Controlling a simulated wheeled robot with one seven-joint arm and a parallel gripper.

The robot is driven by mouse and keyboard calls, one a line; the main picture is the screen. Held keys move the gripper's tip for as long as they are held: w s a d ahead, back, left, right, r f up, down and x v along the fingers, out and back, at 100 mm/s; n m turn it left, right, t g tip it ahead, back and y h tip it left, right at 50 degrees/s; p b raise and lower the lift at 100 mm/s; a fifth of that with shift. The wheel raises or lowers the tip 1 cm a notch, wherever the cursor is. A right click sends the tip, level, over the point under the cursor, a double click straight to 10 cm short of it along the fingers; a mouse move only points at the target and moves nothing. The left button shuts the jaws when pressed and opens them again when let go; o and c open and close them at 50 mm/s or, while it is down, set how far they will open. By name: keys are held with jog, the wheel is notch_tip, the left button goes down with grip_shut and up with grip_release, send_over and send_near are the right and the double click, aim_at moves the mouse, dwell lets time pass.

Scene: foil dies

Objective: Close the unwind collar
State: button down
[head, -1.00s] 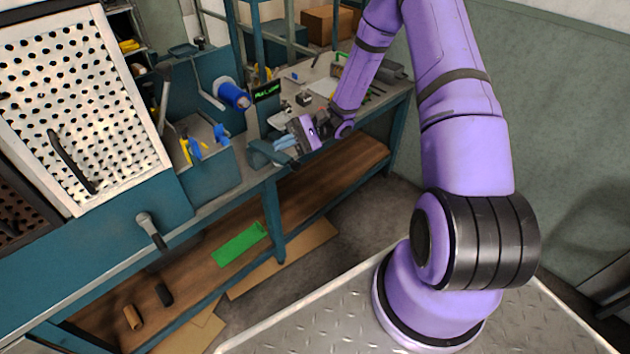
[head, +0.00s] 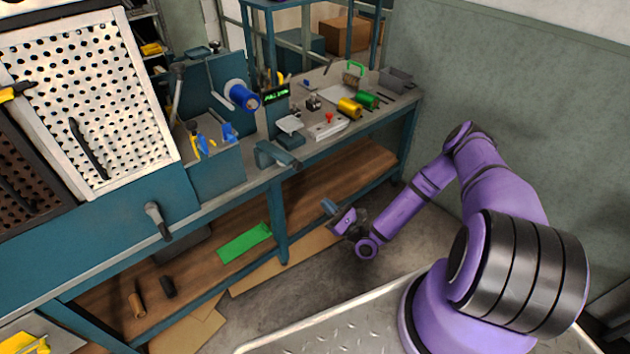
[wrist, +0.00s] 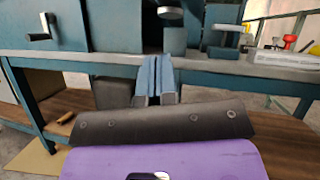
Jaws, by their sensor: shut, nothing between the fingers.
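A blue roll (head: 243,97) with a pale flange (head: 232,87) sits on the teal upright panel at the back of the bench in the head view. I cannot make out a separate collar on it or whether one is open. My gripper (head: 328,206) is in front of the bench, below its top edge and well apart from the roll. Its two blue-grey fingers are shut together and empty, as the wrist view (wrist: 158,75) shows. In the wrist view the fingers point at the bench front, just below a rounded grey end (wrist: 170,12).
A teal block (head: 275,155) juts over the bench's front edge. A crank handle (head: 154,220) sticks out at left; it also shows in the wrist view (wrist: 45,27). Gold (head: 349,107) and green (head: 367,99) rolls lie at the bench's right.

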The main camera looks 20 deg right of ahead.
aim_at(300, 170)
jog(key=w+a+r+m+t+h, duration=0.1)
jog(key=w+a+r+m+h, duration=0.1)
jog(key=w+a+r, duration=0.2)
jog(key=shift+w+r, duration=1.25)
jog(key=shift+w, duration=0.7)
jog(key=shift+r, duration=0.1)
